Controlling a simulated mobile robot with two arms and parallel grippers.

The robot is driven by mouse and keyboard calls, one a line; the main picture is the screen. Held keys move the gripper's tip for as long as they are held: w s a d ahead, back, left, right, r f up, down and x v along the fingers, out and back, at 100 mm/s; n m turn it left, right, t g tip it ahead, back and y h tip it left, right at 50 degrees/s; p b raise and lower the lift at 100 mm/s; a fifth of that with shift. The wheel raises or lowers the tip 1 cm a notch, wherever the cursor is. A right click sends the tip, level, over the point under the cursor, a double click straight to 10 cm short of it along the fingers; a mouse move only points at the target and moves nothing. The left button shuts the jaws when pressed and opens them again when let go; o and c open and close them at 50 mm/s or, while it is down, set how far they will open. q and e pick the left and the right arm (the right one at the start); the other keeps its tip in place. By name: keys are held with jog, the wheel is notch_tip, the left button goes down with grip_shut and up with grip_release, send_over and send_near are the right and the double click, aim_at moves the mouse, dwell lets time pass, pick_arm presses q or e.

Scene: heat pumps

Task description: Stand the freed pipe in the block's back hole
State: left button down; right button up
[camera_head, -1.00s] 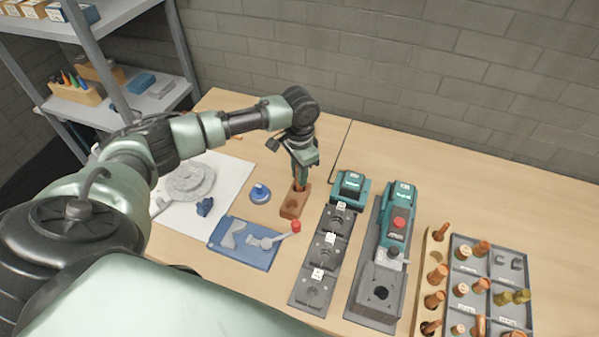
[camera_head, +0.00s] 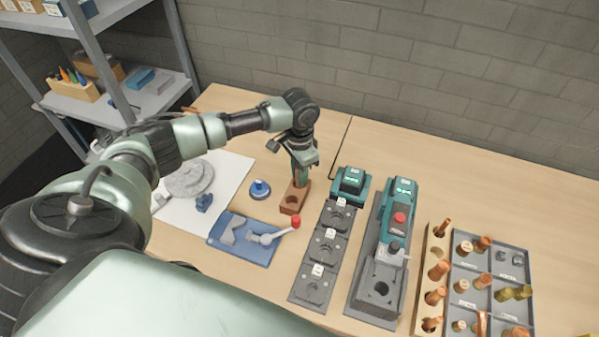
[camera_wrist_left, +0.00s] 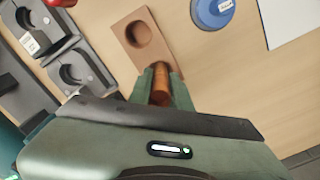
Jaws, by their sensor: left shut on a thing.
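The wooden block (camera_head: 292,204) stands on the table, and its empty front hole shows in both views. In the left wrist view the block (camera_wrist_left: 131,28) has one round open hole, and the copper pipe (camera_wrist_left: 161,86) stands at its other end. My left gripper (camera_head: 299,174) points down over the back of the block. In the left wrist view my left gripper (camera_wrist_left: 160,88) is shut on the pipe, one finger on each side. The pipe's lower end is at the back hole; how deep it sits is hard to tell. My right gripper is not in view.
A blue knob-like piece (camera_head: 260,190) stands left of the block. A blue fixture with a red-tipped lever (camera_head: 245,241) lies in front. Grey stations (camera_head: 328,246) and a teal machine (camera_head: 398,217) stand to the right. A sorting tray (camera_head: 487,282) holds copper pieces. The back right table is clear.

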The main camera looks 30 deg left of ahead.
pick_arm(q)
jog(key=shift+f+b, duration=0.3)
jog(key=shift+f, duration=0.45)
jog(key=c, duration=1.2)
grip_release()
jog(key=shift+c, duration=0.2)
notch_tip(320, 180, up, 7)
jog(key=shift+f+b, duration=0.1)
jog(key=shift+b, duration=0.85)
jog(key=shift+r, duration=0.5)
